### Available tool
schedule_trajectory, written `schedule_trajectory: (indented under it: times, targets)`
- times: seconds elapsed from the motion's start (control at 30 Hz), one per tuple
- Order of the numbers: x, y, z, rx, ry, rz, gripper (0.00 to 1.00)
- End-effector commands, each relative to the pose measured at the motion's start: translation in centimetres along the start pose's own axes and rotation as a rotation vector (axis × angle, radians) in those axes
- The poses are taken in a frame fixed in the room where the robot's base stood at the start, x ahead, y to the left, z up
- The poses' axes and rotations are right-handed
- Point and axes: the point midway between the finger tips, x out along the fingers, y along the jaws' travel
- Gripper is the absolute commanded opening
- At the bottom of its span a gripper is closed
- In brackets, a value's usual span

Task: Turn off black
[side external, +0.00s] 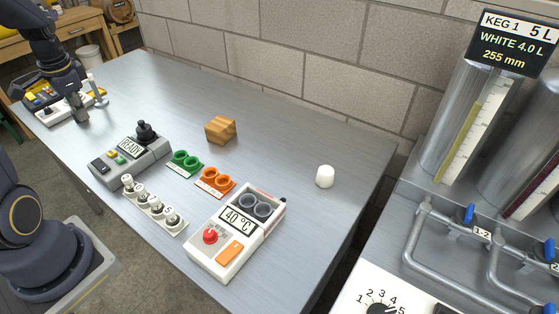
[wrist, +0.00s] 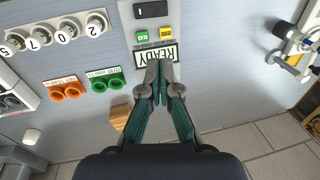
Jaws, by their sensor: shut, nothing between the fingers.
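A grey control box (side external: 155,160) stands on the metal table with a READY display, a green and a yellow button, a black rocker switch (side external: 99,165) and a black knob (side external: 145,132). In the wrist view the black rocker (wrist: 151,9) is at the top, above the buttons and the READY display (wrist: 157,54). My gripper (side external: 80,117) is shut and empty, left of and behind the box in the side view. In the wrist view my gripper (wrist: 158,92) overlaps the lower edge of the box and hides the black knob. I cannot tell the rocker's position.
Dials (side external: 153,204), green cups (side external: 186,161), orange cups (side external: 215,181) and a white 40 °C heater (side external: 235,232) stand nearby. A wooden block (side external: 221,130) and a white cylinder (side external: 325,176) sit farther back. Another panel (side external: 40,112) is at the table's left end.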

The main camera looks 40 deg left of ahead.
Motion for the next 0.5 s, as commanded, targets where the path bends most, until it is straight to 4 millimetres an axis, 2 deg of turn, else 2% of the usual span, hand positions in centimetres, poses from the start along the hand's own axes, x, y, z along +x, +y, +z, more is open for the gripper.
schedule_trajectory:
  times: [0.03,0.13,0.5]
  targets:
    - [0.92,-0.32,1.04,-0.027,-0.022,0.016,0.0]
    - [1.44,-0.6,1.9,-0.05,-0.036,0.026,0.0]
    - [1.49,-0.61,1.96,-0.054,-0.035,0.025,0.0]
